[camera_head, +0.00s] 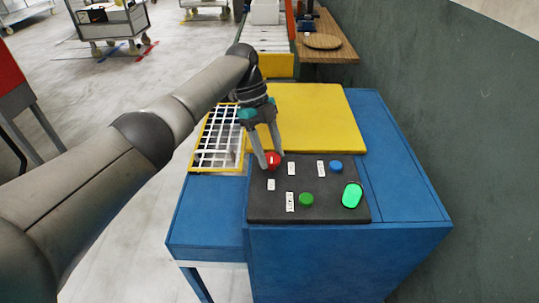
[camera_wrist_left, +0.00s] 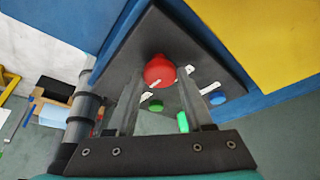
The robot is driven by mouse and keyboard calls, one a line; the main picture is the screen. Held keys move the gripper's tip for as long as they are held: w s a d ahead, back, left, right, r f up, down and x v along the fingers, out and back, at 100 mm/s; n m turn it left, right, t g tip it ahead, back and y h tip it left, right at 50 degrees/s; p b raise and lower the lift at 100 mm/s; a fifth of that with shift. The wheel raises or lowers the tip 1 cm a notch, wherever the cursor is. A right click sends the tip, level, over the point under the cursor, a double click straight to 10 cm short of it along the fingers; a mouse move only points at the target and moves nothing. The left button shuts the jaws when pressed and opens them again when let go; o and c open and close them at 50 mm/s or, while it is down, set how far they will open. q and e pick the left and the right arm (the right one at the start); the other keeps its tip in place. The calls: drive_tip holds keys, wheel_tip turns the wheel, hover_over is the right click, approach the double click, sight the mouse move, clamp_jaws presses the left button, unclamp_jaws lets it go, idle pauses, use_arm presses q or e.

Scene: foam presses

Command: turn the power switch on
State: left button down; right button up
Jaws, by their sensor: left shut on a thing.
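A dark control panel (camera_head: 325,211) lies on top of the blue cabinet. A red knob (camera_head: 272,160) with a white mark sits at its upper left and seems to be the power switch. My left gripper (camera_head: 269,165) reaches down onto this knob, one finger on each side, and is shut on it. In the left wrist view the red knob (camera_wrist_left: 159,70) shows between the two fingertips (camera_wrist_left: 160,82). A bright green oval light (camera_head: 352,195) glows at the panel's right. My right gripper is not in view.
The panel also bears a green button (camera_head: 306,200), a blue button (camera_head: 336,166) and several white labels. A yellow plate (camera_head: 310,110) lies behind it, with a white grid in a yellow frame (camera_head: 216,138) to the left. A dark wall (camera_head: 440,100) stands on the right.

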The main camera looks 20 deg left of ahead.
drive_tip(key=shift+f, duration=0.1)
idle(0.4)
use_arm(q)
drive_tip(key=shift+c, duration=1.4)
unclamp_jaws()
